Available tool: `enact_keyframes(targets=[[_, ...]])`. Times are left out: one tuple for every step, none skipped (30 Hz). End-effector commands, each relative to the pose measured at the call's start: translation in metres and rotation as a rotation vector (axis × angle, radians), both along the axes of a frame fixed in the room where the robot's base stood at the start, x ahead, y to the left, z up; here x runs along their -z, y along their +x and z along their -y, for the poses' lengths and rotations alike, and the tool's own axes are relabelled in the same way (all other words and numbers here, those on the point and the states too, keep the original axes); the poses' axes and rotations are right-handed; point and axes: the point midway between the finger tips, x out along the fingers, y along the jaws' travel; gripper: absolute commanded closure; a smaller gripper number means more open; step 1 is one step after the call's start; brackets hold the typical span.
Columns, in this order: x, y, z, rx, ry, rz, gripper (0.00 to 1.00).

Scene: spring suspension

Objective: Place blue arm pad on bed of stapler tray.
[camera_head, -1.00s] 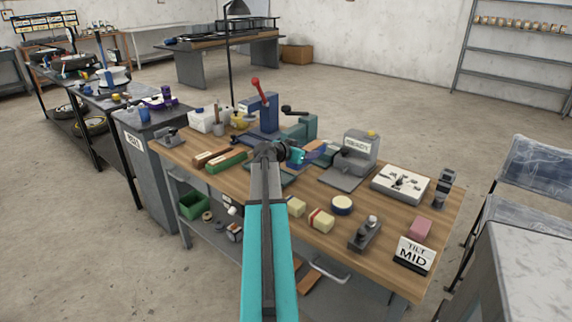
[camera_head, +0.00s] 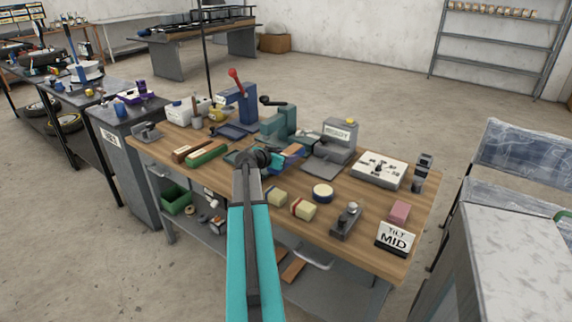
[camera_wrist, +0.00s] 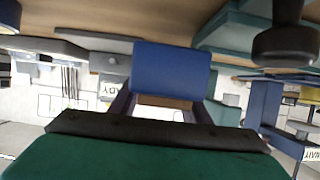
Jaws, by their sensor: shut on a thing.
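My gripper (camera_head: 281,161) is above the middle of the workbench, shut on the blue arm pad (camera_head: 293,152). The pad also shows in the wrist view (camera_wrist: 172,72), as a blue block between the two fingers with a brown strip below it. A grey machine (camera_head: 341,142) with a READY label stands to the right of the gripper. A flat grey plate (camera_head: 322,170) lies in front of it; I cannot tell for sure whether this is the stapler tray. The pad is left of that plate in the head view and looks apart from it.
A teal press (camera_head: 279,121) and a blue press with a red lever (camera_head: 239,100) stand behind the gripper. A yellowish block (camera_head: 276,197), a round tin (camera_head: 322,192) and a grey clamp-like tool (camera_head: 346,221) stand in front. A white box (camera_head: 378,170) is at right.

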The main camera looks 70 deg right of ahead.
Motion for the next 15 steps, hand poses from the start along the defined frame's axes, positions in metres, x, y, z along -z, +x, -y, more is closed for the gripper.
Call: enact_keyframes(targets=[[-0.001,0.000,0.000,0.000,-0.001,0.000,0.84],[-0.001,0.000,0.000,0.000,-0.001,0.000,0.84],[0.000,0.000,0.000,0.000,-0.001,0.000,0.84],[0.001,0.000,0.000,0.000,0.000,-0.001,0.84],[0.002,0.000,0.000,0.000,0.000,-0.001,0.84],[0.004,0.000,0.000,-0.001,0.000,-0.002,0.84],[0.006,0.000,0.000,-0.001,0.000,-0.002,0.84],[0.008,0.000,0.000,-0.001,0.001,-0.003,0.84],[0.012,0.000,0.000,-0.001,0.002,-0.002,0.84],[0.015,0.000,0.000,-0.002,0.001,-0.001,0.84],[0.018,0.000,0.000,-0.002,0.001,-0.001,0.84],[0.022,0.000,0.000,-0.001,0.001,-0.002,0.84],[0.025,0.000,0.000,-0.001,0.002,-0.002,0.84],[0.028,0.000,0.000,-0.001,0.002,-0.002,0.84],[0.031,0.000,0.000,-0.001,0.001,-0.002,0.84]])
